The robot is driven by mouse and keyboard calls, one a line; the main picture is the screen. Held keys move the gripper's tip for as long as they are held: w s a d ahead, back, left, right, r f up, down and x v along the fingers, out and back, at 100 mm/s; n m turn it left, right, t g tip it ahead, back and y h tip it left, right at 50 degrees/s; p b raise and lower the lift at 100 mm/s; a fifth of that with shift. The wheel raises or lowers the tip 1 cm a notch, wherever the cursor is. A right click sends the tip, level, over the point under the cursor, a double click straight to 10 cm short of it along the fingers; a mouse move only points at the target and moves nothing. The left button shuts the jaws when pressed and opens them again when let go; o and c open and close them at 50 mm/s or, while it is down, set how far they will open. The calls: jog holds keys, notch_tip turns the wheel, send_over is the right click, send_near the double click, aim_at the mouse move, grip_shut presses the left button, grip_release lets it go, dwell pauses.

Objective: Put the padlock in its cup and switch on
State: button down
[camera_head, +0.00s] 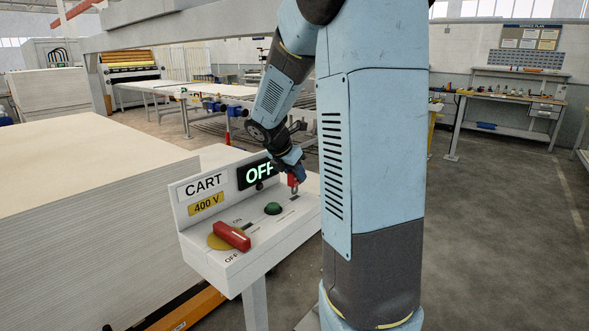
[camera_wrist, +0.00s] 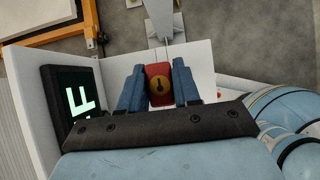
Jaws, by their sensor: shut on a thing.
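My gripper (camera_head: 298,172) is shut on a red padlock (camera_head: 292,181) above the right end of the white control box. The padlock hangs with its grey shackle down in the head view. In the wrist view the padlock (camera_wrist: 159,92) sits between my blue fingers, its brass keyhole face showing. A red switch handle (camera_head: 233,236) lies on a yellow disc (camera_head: 215,242) at the left of the box, beside ON and OFF marks. The display (camera_head: 257,173) reads OFF; part of it is hidden by my gripper. I cannot make out the cup.
The control box (camera_head: 215,264) carries CART and 400 V labels and a green button (camera_head: 272,208). A large stack of pale boards (camera_head: 80,220) stands to its left. A workbench (camera_head: 510,97) is at the back right, with clear floor (camera_head: 490,240) before it.

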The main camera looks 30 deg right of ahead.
aim_at(295, 184)
jog(key=shift+f, duration=0.15)
jog(key=shift+f, duration=1.9)
jog(key=c, duration=0.7)
grip_release()
